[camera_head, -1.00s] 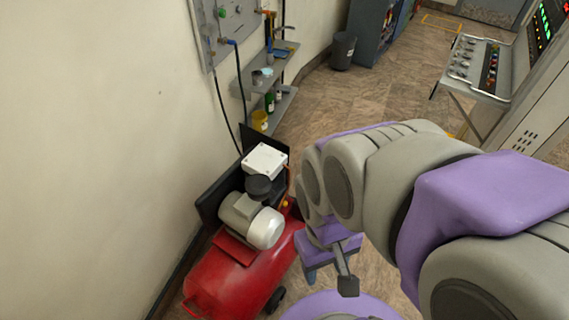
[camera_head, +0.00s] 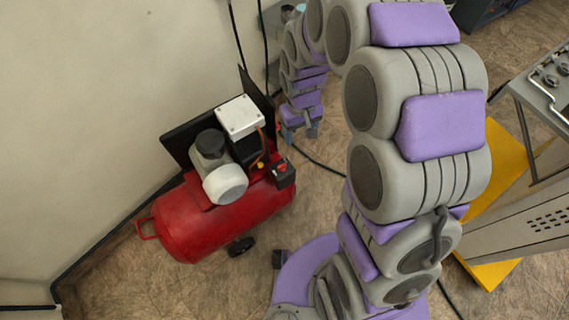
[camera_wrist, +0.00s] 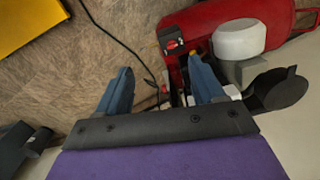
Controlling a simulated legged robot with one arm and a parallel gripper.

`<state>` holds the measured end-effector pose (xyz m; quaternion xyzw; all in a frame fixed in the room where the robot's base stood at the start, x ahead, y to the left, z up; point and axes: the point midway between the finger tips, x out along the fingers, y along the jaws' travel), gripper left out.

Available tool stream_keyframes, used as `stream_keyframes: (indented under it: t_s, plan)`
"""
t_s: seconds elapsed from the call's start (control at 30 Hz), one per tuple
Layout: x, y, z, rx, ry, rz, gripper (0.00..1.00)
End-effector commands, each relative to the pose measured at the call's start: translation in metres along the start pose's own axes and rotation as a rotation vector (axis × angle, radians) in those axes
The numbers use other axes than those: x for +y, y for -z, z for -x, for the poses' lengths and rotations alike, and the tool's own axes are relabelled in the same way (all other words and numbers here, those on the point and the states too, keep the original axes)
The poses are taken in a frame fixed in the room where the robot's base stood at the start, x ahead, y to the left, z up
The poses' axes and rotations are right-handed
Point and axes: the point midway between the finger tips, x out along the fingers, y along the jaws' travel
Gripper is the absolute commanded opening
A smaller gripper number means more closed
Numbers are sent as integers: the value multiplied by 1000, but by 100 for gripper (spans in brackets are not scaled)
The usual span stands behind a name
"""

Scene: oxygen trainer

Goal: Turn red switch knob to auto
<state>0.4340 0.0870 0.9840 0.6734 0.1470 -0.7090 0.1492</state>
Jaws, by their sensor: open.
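The red switch knob (camera_head: 281,168) sits on top of a small black box (camera_head: 284,178) at the right end of the red compressor (camera_head: 222,214). In the wrist view the red knob (camera_wrist: 173,44) is seen beyond the fingertips, between the two blue fingers but nearer the right one. Its pointer setting is too small to read. My gripper (camera_wrist: 160,78) is open and empty, apart from the knob. In the head view my gripper (camera_head: 299,136) hangs above and slightly right of the compressor's far end.
A grey-white motor (camera_head: 225,184) and a white box (camera_head: 239,116) stand on the compressor. The wall is close on the left. A black cable (camera_head: 318,160) runs across the floor. A yellow base (camera_head: 495,190) and a console (camera_head: 548,85) are at the right.

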Motion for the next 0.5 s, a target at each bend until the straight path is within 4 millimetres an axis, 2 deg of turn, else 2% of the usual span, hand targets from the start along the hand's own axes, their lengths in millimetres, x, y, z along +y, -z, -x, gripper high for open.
stream_keyframes:
  t_s: [0.03,0.2,0.3,0.4,0.5]
  plan:
    - [-4,13,-21,-1,1,24,68]
    - [-5,50,-76,24,5,88,68]
    - [-5,63,-104,35,9,118,68]
    - [-5,72,-127,46,12,141,68]
    - [-7,78,-140,53,11,157,68]
